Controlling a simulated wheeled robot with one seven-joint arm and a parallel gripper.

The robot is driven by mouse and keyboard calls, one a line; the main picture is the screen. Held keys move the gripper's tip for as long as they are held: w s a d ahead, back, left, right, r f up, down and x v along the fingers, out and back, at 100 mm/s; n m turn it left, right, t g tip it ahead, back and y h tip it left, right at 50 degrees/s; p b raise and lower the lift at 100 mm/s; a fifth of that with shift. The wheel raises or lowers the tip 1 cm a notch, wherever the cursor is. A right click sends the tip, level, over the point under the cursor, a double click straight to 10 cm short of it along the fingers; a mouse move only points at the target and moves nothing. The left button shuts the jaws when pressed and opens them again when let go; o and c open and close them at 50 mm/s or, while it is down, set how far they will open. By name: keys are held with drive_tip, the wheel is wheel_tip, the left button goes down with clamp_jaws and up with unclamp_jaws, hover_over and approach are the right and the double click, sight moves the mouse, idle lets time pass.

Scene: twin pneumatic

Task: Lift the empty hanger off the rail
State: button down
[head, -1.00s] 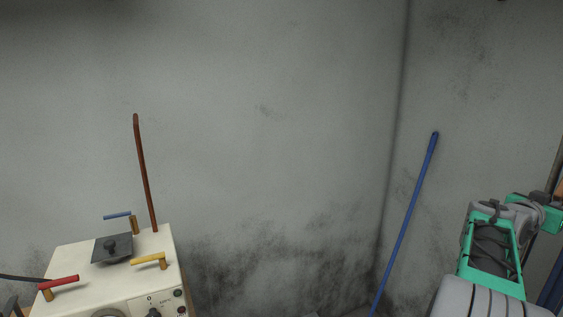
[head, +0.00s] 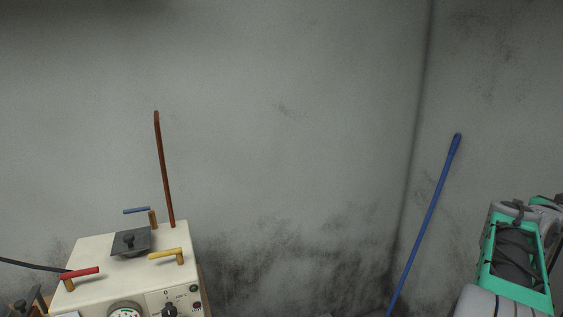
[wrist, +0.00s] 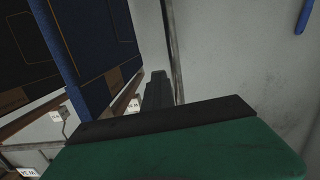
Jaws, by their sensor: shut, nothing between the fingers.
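No hanger and no rail can be made out in either view. My gripper (wrist: 157,90) shows in the wrist view as a dark green, narrow piece beyond a broad green block with a black edge. It is shut and empty, and nothing is seen touching it. In the head view my green and grey arm is at the lower right, and its gripper end is out of the picture.
A cream machine (head: 90,250) with coloured handles stands at the lower left of the head view. A blue pole (head: 430,210) leans by the wall corner. Dark blue panels (wrist: 95,50) and wall sockets (wrist: 58,115) show in the wrist view. The grey wall between is bare.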

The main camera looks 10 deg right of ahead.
drive_tip(key=s+a+r+h+b, duration=0.1)
drive_tip(key=a+r+b, duration=0.4)
drive_tip(key=a+r, duration=0.2)
drive_tip(key=shift+s+a+b, duration=0.3)
drive_tip(key=shift+s+a, duration=0.05)
drive_tip(key=shift+a, duration=0.1)
drive_tip(key=c, duration=1.7)
unclamp_jaws()
drive_tip(key=shift+f, duration=0.1)
